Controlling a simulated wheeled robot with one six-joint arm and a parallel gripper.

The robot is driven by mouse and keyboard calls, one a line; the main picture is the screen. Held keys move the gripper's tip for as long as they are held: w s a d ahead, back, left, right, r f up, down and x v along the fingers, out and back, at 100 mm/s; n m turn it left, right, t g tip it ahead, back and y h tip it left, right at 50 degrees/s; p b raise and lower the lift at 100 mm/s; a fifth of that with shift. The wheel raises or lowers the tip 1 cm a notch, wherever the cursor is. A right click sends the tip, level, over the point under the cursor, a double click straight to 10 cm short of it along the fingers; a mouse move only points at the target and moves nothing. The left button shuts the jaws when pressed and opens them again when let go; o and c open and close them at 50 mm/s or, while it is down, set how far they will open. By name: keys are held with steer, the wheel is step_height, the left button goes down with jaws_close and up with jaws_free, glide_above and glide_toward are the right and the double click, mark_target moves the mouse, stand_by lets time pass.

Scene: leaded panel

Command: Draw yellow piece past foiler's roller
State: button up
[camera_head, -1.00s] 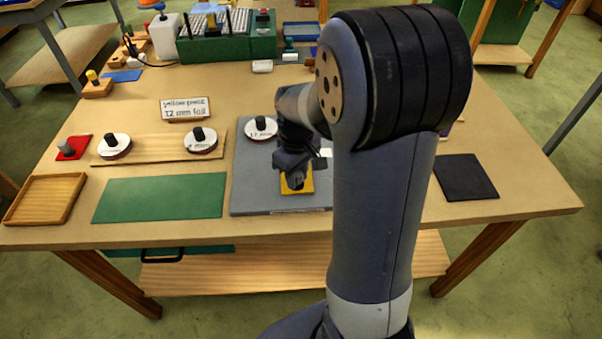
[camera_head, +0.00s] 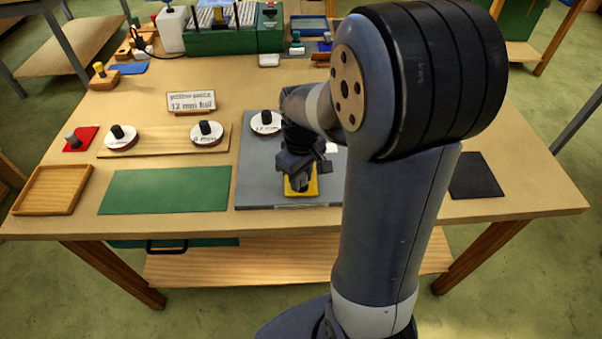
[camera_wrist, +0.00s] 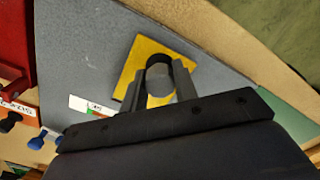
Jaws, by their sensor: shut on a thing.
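The yellow piece (camera_head: 312,188) is a flat square lying on the grey board (camera_head: 258,185), close to its front edge. It also shows in the wrist view (camera_wrist: 128,78), with a dark round knob on top. My gripper (camera_head: 298,180) points down over it and is shut on that knob; in the wrist view the fingers (camera_wrist: 160,80) stand on either side of it. A white-topped roll (camera_head: 266,121) with a black knob sits at the board's back left, behind the gripper. I cannot make out the foiler's roller; my arm hides the board's right part.
A green mat (camera_head: 163,190) and a wooden tray (camera_head: 54,190) lie to the left. Two more rolls (camera_head: 121,137) (camera_head: 206,132) stand on a wooden strip behind the mat. A sign (camera_head: 191,101) reads "12 mm foil". A black mat (camera_head: 475,176) lies right of my arm.

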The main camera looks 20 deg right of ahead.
steer(key=shift+s+a+r+p, duration=0.15)
steer(key=shift+s+r+p, duration=0.35)
steer(key=shift+r, duration=0.25)
steer(key=shift+s+a+r+p, duration=0.1)
steer(key=shift+s+r+p, duration=0.25)
steer(key=shift+r+p, duration=0.3)
steer(key=shift+s+a+r+p, duration=0.15)
steer(key=shift+s+r+p, duration=0.3)
steer(key=shift+r, duration=0.4)
